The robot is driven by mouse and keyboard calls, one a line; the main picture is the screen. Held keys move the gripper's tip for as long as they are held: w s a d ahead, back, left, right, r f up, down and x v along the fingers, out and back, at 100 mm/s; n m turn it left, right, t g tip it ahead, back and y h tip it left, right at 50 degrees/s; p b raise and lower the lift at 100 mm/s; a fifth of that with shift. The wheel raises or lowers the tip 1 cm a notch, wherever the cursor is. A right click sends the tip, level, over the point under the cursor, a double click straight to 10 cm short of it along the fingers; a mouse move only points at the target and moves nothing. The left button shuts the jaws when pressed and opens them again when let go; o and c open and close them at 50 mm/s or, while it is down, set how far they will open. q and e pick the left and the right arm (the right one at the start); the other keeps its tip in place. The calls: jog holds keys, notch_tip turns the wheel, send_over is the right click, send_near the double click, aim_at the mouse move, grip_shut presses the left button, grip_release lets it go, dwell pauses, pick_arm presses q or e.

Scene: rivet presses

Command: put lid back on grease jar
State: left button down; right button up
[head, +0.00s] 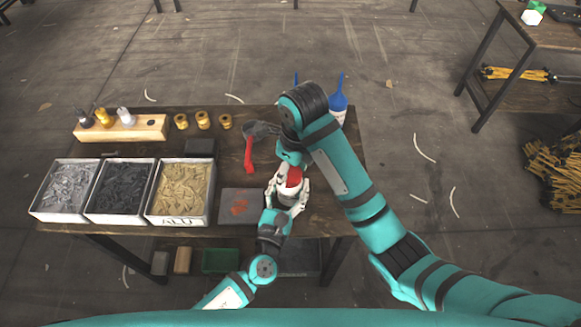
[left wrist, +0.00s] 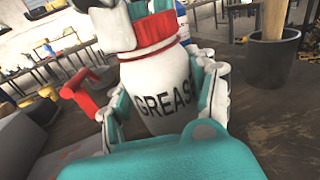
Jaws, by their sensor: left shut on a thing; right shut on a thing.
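The white grease jar (left wrist: 162,92), marked GREASE, stands upright on the table between the fingers of my left gripper (head: 287,192), which is shut on it. The same fingers (left wrist: 165,100) flank the jar in the left wrist view. The red lid (head: 294,175) is at the jar's mouth, and it also shows in the left wrist view (left wrist: 152,48). I see no clear gap between lid and jar, but cannot tell whether it is fully seated. My right gripper (head: 291,164) is shut on the lid from above and partly hides it.
Left of the jar are a grey mat (head: 228,218), a red-handled tool (head: 249,156) and three parts bins (head: 180,216). Behind my right arm are blue-and-white bottles (head: 338,102). A dark pot (left wrist: 255,66) stands close by. The table's front edge is near.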

jog(key=o, duration=0.7)
jog(key=shift+c, duration=0.2)
jog(key=shift+c, duration=0.2)
